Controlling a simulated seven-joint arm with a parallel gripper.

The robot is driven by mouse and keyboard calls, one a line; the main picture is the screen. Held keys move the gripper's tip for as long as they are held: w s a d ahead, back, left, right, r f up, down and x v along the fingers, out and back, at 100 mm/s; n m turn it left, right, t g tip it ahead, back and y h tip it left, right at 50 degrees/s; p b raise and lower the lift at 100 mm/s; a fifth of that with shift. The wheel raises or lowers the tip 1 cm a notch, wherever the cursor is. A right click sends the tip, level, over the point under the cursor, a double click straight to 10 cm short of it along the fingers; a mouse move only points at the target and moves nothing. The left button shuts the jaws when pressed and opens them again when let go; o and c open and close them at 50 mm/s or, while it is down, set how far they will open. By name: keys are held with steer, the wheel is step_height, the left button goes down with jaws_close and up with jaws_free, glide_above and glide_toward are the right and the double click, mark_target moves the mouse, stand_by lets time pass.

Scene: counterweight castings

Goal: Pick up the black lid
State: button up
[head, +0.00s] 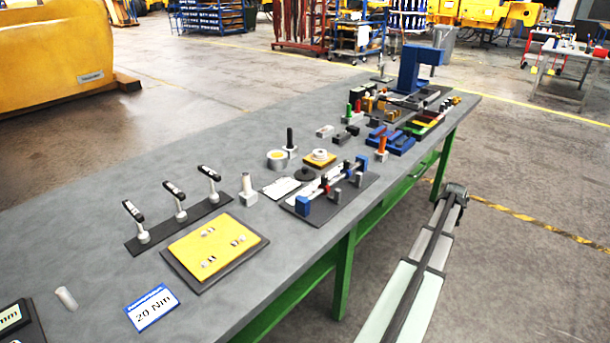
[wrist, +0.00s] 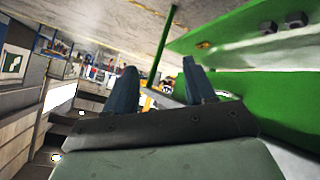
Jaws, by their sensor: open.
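The black lid (head: 305,174) is a small dark round disc with a raised middle. It lies on the grey workbench (head: 110,238) in the head view, between a white-grey cup (head: 277,159) and a rail fixture with blue end blocks (head: 333,190). My gripper (wrist: 161,88) shows in the wrist view with two dark blue-grey fingers spread apart and nothing between them. My arm stands to the right of the bench in the head view, away from the lid; I cannot make out the fingers there. The lid does not show in the wrist view.
A yellow plate (head: 214,246), a row of black-handled tools (head: 180,215) and a white-grey peg (head: 247,188) stand nearer on the bench. A white ring on a yellow block (head: 320,158) is just behind the lid. The bench's green frame (wrist: 235,45) fills the wrist view's upper right.

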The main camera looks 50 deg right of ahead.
steer(key=w+d+r+m+t+h, duration=0.1)
steer(key=w+r+m+t, duration=0.1)
steer(key=w+r, duration=0.55)
steer(key=w+d+r+m+t+h, duration=0.1)
steer(key=w+d+r+m, duration=0.1)
steer(key=w+r, duration=0.55)
steer(key=w+a+r+m+t, duration=0.1)
steer(key=w+a+r+t, duration=0.2)
steer(key=w, duration=0.6)
steer(key=w+a+r+m+t, duration=0.1)
steer(key=w+a+r+m, duration=0.2)
steer(key=w, duration=0.7)
steer(key=n+g+y, duration=0.4)
steer(key=n+y, duration=0.7)
steer(key=n, duration=0.4)
glide_toward(305, 168)
steer(key=x, duration=0.3)
steer(key=shift+w+r, duration=0.1)
steer(key=shift+w, duration=0.1)
steer(key=shift+x, duration=2.8)
steer(key=shift+s+d, duration=0.1)
steer(key=shift+s, duration=0.1)
